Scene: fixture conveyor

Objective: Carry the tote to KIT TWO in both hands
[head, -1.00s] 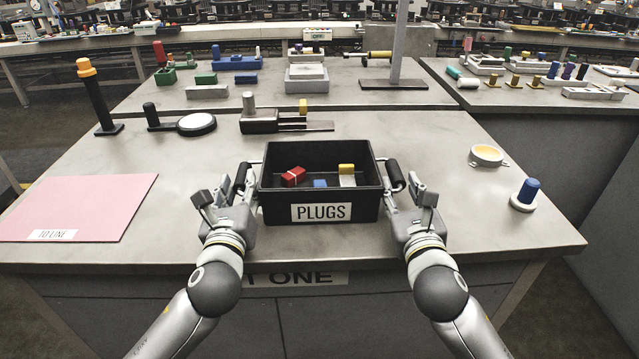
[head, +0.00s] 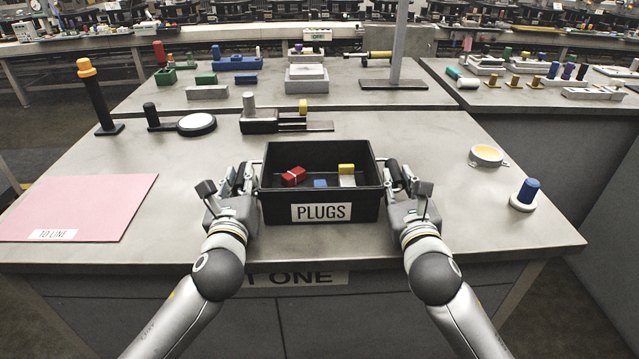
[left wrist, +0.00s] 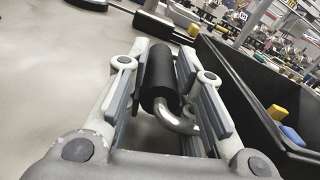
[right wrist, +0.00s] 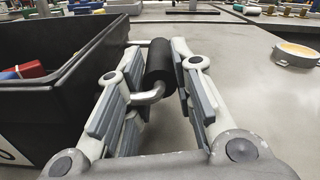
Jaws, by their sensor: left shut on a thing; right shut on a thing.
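The black tote (head: 268,208) with a PLUGS label stands on the near grey table in the head view. In it lie a red block (head: 293,176), a blue block (head: 320,183) and a yellow-and-white block (head: 346,174). My left gripper (head: 240,178) is shut on the tote's left handle, a black bar (left wrist: 160,78) between its fingers in the left wrist view. My right gripper (head: 397,176) is shut on the right handle, a black bar (right wrist: 159,62) in the right wrist view. The tote looks level. A table-front sign (head: 300,279) is partly hidden and reads "ONE"; no KIT TWO sign is readable.
A pink mat (head: 85,205) marked TO LINE lies at left. A black post with an orange top (head: 95,95) and a round-ended fixture (head: 197,124) stand behind it. A blue plug on a white base (head: 525,194) and a yellow-topped dish (head: 486,156) are at right.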

